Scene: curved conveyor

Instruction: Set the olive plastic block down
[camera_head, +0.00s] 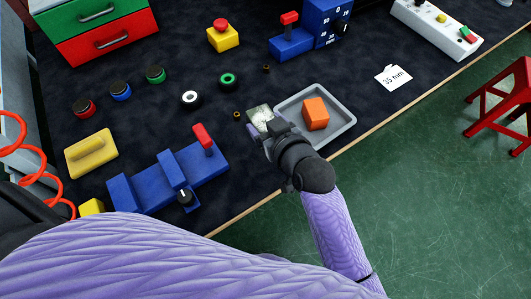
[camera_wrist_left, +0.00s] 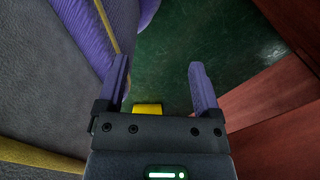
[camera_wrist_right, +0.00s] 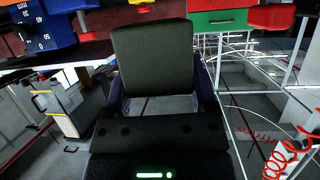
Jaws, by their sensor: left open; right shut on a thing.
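The olive block (camera_head: 258,115) is in the jaws of my right gripper (camera_head: 262,127), just left of the grey tray in the head view. In the right wrist view the olive block (camera_wrist_right: 152,55) stands up broad and flat between the fingers of my right gripper (camera_wrist_right: 153,98). I cannot tell whether it touches the dark mat. My left gripper (camera_wrist_left: 158,75) is open and empty in the left wrist view, with green floor beyond it; it does not show in the head view.
The grey tray (camera_head: 346,128) holds an orange block (camera_head: 315,113). A blue fixture with a red lever (camera_head: 168,178) lies to the left. Black and green rings (camera_head: 228,80) lie behind the gripper. A white "35 mm" card (camera_head: 393,77) is to the right, near the table's wooden edge.

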